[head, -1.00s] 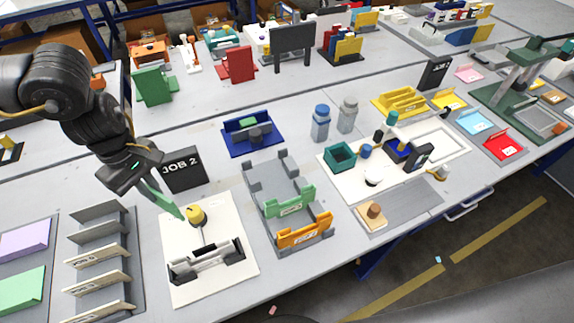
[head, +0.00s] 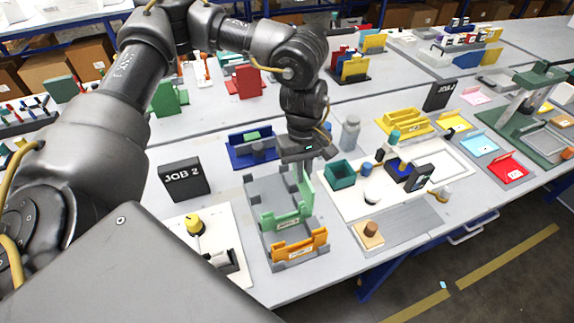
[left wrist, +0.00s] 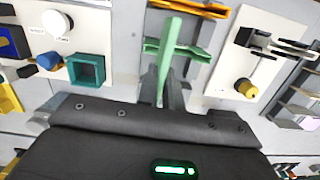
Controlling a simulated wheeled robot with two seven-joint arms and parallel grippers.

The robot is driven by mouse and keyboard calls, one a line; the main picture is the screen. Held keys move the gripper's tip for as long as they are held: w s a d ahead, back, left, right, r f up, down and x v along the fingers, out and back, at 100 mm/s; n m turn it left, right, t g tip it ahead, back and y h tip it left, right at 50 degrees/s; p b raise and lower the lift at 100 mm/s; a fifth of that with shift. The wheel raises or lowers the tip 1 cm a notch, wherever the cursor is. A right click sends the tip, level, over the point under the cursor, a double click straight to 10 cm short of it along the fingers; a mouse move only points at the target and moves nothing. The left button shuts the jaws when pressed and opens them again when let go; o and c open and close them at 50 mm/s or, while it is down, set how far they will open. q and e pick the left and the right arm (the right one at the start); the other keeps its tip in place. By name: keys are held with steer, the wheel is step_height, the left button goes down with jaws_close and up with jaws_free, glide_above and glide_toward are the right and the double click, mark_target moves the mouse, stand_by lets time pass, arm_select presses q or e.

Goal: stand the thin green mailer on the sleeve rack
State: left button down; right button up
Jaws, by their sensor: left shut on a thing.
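My left gripper (head: 300,168) is shut on the thin green mailer (head: 306,186), held upright and almost edge-on over the right part of a grey rack (head: 264,190). This rack has a green front piece (head: 286,218) and an orange one (head: 300,244). In the left wrist view the mailer (left wrist: 168,50) sticks out from the fingers (left wrist: 170,96), near the green front piece (left wrist: 190,51). I cannot tell whether its lower edge touches the rack. My arm hides part of the rack's back. My right gripper is not in view.
A black JOB 2 sign (head: 184,180) and a white plate with a yellow knob (head: 195,225) stand left of the rack. A blue tray (head: 240,158) is behind it. A teal box (head: 341,174) and a grey bottle (head: 350,133) are to the right.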

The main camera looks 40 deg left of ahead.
arm_select(q)
steer(key=s+a+n+t+p, duration=0.15)
steer(key=a+n, duration=0.25)
steer(key=n, duration=0.5)
steer(key=s+a+n+t+p, duration=0.1)
steer(key=s+a+n+p, duration=0.25)
steer(key=n, duration=0.65)
steer(key=shift+m+g, duration=0.25)
steer(key=shift+m, duration=0.05)
steer(key=w+a+f, duration=0.3)
steer(key=f, duration=0.1)
steer(key=w+a+f, duration=0.3)
steer(key=w+f, duration=0.1)
steer(key=w+a+f+p, duration=0.1)
steer(key=w+a+f, duration=0.2)
steer(key=w+f, duration=0.1)
steer(key=shift+w+a+f, duration=0.15)
steer(key=shift+a+f, duration=0.05)
steer(key=shift+f, duration=0.7)
steer(key=shift+f, duration=0.1)
